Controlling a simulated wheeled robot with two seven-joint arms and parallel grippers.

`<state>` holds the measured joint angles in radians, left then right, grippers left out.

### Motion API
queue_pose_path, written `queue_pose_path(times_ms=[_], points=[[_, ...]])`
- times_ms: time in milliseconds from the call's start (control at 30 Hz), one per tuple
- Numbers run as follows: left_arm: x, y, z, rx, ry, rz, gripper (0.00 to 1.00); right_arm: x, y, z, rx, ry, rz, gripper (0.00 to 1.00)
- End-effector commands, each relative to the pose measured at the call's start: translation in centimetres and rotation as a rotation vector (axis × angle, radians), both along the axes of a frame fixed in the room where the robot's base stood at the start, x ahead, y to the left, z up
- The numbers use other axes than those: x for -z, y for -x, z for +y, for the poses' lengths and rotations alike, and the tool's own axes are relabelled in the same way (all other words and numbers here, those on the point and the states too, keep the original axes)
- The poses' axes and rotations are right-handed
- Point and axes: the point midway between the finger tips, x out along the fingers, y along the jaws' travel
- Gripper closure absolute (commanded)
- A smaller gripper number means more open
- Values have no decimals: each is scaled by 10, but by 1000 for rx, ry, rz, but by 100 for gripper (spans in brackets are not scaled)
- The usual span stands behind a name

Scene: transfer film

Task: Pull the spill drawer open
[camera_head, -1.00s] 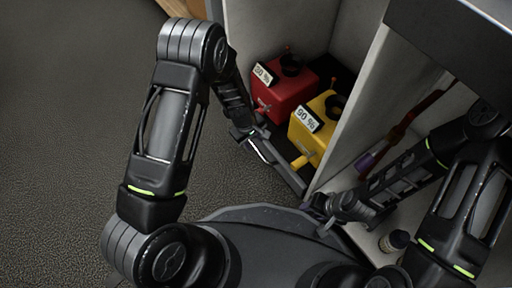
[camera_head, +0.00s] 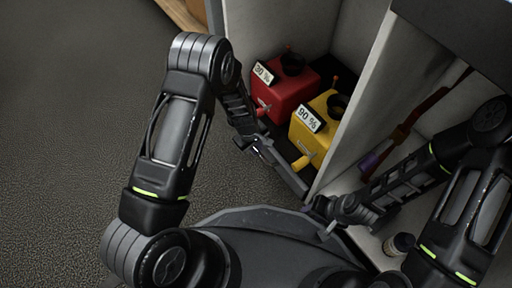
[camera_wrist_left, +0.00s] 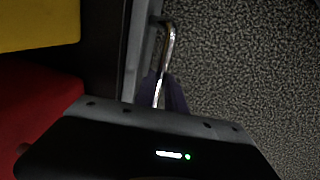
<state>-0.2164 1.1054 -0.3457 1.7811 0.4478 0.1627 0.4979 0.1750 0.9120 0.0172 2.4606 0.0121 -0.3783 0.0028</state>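The spill drawer (camera_head: 291,180) shows in the head view as a low grey front edge at the bottom of the cabinet bay. In the left wrist view its grey edge (camera_wrist_left: 141,50) runs upright, with a shiny curved metal handle (camera_wrist_left: 169,38) on its right side. My left gripper (camera_head: 258,148) is at this front in the head view. In the wrist view the left gripper (camera_wrist_left: 163,90) has dark fingers on both sides of the handle bar, closed close on it. My right gripper (camera_head: 322,207) is by the cabinet's divider near the drawer's right end; its fingers are too small to read.
A small dark jar (camera_head: 400,242) stands lower right. Open floor (camera_head: 70,120) lies left.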

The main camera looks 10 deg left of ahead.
Motion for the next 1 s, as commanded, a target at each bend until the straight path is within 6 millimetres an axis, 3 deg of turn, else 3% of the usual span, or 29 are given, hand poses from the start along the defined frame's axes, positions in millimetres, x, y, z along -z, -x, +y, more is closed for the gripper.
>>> queue_pose_path(times_ms=[133, 1000], points=[[0, 0, 0, 0, 0, 0, 100, 0, 0, 0, 0, 0, 0, 64], [0, 0, 0, 0, 1, -1, 100, 0, 0, 0, 0, 0, 0, 64]])
